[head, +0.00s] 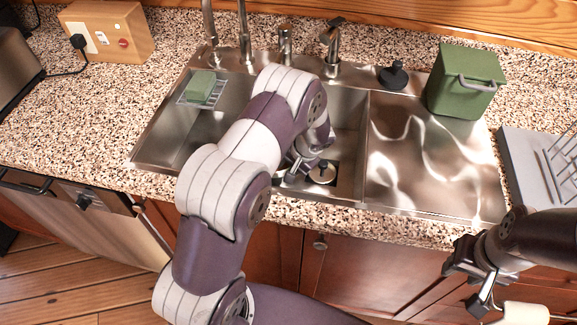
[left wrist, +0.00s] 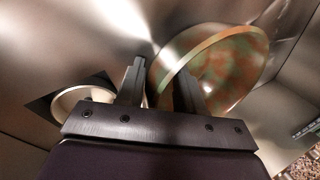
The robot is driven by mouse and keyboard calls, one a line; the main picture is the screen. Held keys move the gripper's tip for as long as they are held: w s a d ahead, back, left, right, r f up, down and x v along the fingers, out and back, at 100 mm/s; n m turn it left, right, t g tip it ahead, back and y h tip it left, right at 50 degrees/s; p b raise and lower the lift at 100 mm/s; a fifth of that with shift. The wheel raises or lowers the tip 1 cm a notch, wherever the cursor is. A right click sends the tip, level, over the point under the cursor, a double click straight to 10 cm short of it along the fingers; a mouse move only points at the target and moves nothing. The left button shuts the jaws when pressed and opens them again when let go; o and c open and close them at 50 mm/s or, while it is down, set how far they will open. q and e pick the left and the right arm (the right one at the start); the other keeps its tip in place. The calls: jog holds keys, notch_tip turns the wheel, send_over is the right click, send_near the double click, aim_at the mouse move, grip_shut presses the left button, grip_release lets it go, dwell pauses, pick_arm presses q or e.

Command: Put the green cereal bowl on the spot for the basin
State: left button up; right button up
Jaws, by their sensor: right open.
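The green cereal bowl (left wrist: 222,65), mottled green and brown, shows tilted in the left wrist view, in the metal sink. In the head view my arm hides it. My left gripper (left wrist: 158,85) has its fingers apart at the bowl's near rim, one finger on each side of it; I see no clear grip. In the head view this gripper (head: 305,165) reaches down into the right-hand basin (head: 348,125). I cannot tell which mark is the spot for the basin.
A round pale-rimmed fitting (head: 322,172) lies on a dark patch in the basin. A sponge (head: 201,87) sits on a rack at left. Taps (head: 332,50) stand behind. A black plunger-like stopper (head: 393,75), green caddy (head: 465,80) and grey dish rack (head: 535,165) flank the clear drainboard (head: 425,160).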

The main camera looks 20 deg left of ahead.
pick_arm(q)
jog(key=shift+d+r, duration=0.1)
jog(key=shift+r, duration=0.25)
jog(key=v, duration=1.1)
jog(key=shift+r, duration=0.25)
